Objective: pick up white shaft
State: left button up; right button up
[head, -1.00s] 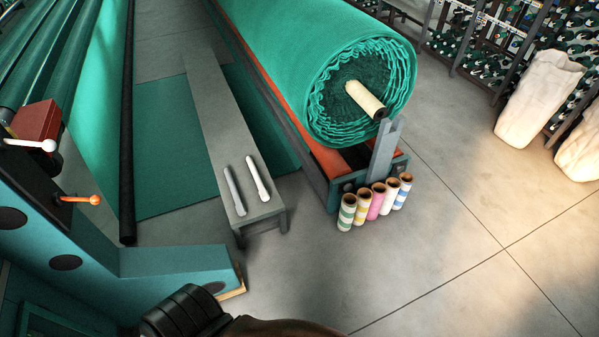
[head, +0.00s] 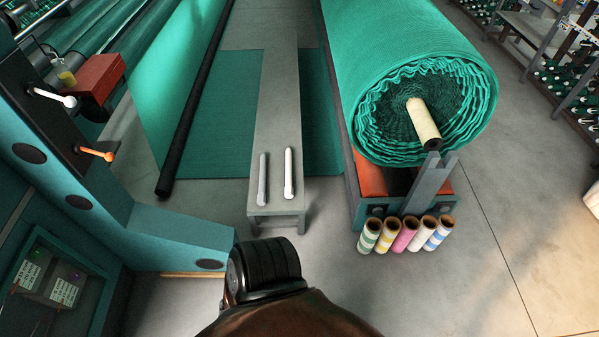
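A white shaft (head: 289,173) lies lengthwise near the front end of a long, low grey bench (head: 277,100). A grey shaft (head: 263,182) lies beside it on the left, roughly parallel, with a gap between them. Nothing covers the white shaft. Neither of my grippers shows in the head view.
A large green netting roll (head: 415,60) on a stand is right of the bench. Several coloured tubes (head: 405,236) stand before it. A black bar (head: 195,100) lies left. A teal machine (head: 165,240) with levers fills the left side. Floor (head: 320,225) between bench and tubes is clear.

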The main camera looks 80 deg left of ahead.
aim_at(290, 190)
jog(key=u, duration=0.35)
jog(key=i, duration=0.75)
jog(key=u, duration=1.25)
jog(key=i, duration=0.45)
jog(key=u, duration=0.5)
